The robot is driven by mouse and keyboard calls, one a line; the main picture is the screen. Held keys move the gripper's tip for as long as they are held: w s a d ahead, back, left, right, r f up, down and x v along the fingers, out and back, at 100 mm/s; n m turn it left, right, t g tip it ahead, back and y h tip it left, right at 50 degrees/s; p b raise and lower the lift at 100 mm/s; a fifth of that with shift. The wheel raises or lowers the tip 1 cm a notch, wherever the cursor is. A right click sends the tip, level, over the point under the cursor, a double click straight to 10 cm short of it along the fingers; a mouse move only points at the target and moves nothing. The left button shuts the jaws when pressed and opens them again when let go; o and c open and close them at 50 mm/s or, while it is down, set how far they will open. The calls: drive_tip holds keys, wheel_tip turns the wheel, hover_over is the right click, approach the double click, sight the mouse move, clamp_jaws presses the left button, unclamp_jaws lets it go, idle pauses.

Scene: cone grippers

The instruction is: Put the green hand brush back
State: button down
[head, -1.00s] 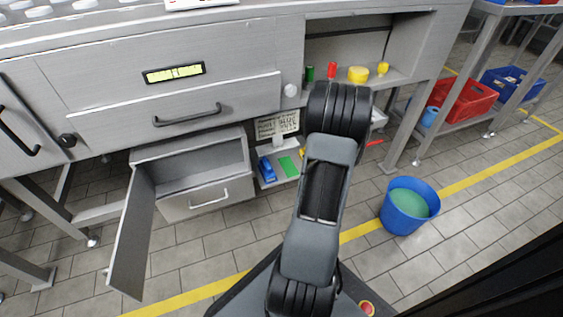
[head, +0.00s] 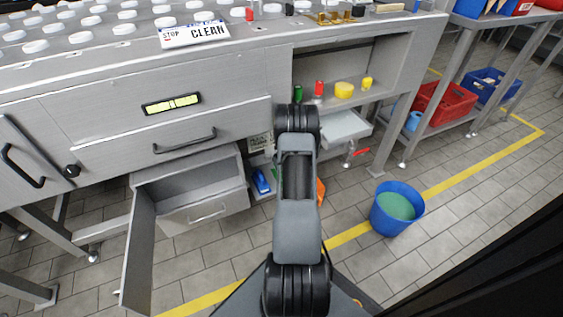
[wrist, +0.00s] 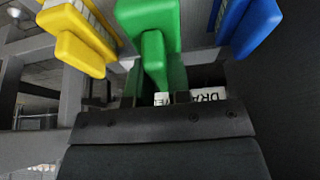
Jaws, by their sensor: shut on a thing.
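The green hand brush (wrist: 150,22) fills the upper middle of the wrist view, between a yellow brush (wrist: 80,35) and a blue brush (wrist: 248,25). My gripper (wrist: 162,98) is shut on the narrow lower part of the green brush. In the head view, my arm hides the gripper and most of the green brush; a green sliver (head: 276,173) shows beside the blue brush (head: 261,182) under the bench. I cannot tell whether the green brush touches its support.
An open drawer cabinet (head: 205,208) with its door swung out stands left of my arm. A blue bucket (head: 397,208) with green contents stands on the floor at right. A shelf above holds a red item (head: 319,89) and a yellow tub (head: 344,90).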

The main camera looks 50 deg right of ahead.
drive_tip(key=shift+w+d+p, duration=0.3)
drive_tip(key=shift+w+p, duration=0.15)
drive_tip(key=shift+w, duration=0.25)
drive_tip(key=shift+f+b, duration=0.85)
drive_tip(key=shift+f, duration=1.05)
drive_tip(key=c, duration=1.1)
unclamp_jaws()
drive_tip(key=shift+r, duration=0.1)
drive_tip(key=p+v, duration=0.3)
drive_tip(key=v, duration=0.9)
drive_tip(key=shift+s, duration=0.1)
